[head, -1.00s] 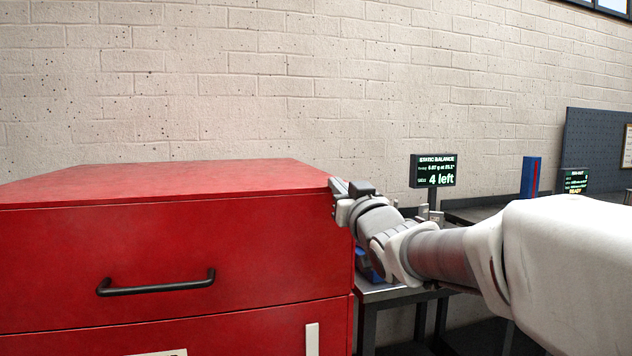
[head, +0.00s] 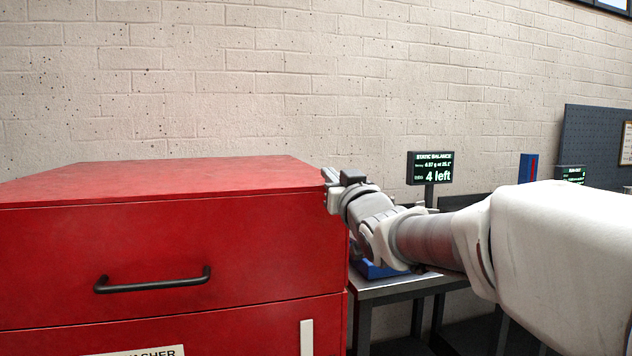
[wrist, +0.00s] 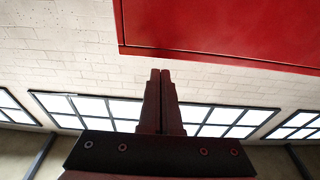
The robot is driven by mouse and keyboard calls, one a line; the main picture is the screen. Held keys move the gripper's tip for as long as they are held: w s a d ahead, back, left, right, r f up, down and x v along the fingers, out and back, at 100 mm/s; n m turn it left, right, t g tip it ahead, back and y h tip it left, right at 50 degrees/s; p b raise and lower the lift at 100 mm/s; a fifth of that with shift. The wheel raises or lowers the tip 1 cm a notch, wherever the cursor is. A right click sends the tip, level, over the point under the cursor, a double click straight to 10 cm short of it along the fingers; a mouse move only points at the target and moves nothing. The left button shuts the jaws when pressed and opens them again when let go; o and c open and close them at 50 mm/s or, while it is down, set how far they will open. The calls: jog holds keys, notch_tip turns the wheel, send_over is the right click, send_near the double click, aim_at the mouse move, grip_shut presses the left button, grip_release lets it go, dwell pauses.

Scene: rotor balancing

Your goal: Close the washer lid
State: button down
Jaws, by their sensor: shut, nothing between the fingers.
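The red washer (head: 250,315) fills the left of the head view, with part of a label reading "ASHER" on its lower body. Its red lid (head: 120,245) sits above a thin seam, with a dark bar handle (head: 152,283) on the front. The lid looks down on the body, but its far side is hidden. My gripper (head: 328,176) is at the lid's upper right corner; I cannot tell if it touches. In the wrist view its two fingers (wrist: 160,74) are together and empty, below a red panel edge (wrist: 220,50).
A metal table (head: 400,287) with a blue object (head: 378,270) stands right of the washer, partly behind my arm. A "STATIC BALANCE" display (head: 430,168) reads "4 left". A brick wall is behind. A pale vertical strip (head: 307,338) is on the washer front.

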jog(key=s+d+f+m+g+h, duration=0.2)
jog(key=s+d+f+g+h, duration=0.35)
jog(key=s+f, duration=0.95)
jog(key=s+d+f+g, duration=0.1)
jog(key=s+f+g, duration=0.2)
jog(key=s, duration=0.4)
jog(key=s+d+f+m+g, duration=0.1)
jog(key=s+d+f+g, duration=0.1)
jog(key=s+f+g, duration=0.3)
jog(key=s+d+f+g, duration=0.1)
jog(key=s+f, duration=0.1)
jog(key=s, duration=0.6)
notch_tip(320, 180, up, 26)
jog(key=p, duration=2.6)
jog(key=shift+w+p, duration=0.25)
jog(key=shift+p, duration=0.05)
jog(key=shift+a+f+t, duration=0.1)
jog(key=shift+a+t, duration=0.05)
jog(key=shift+t, duration=0.1)
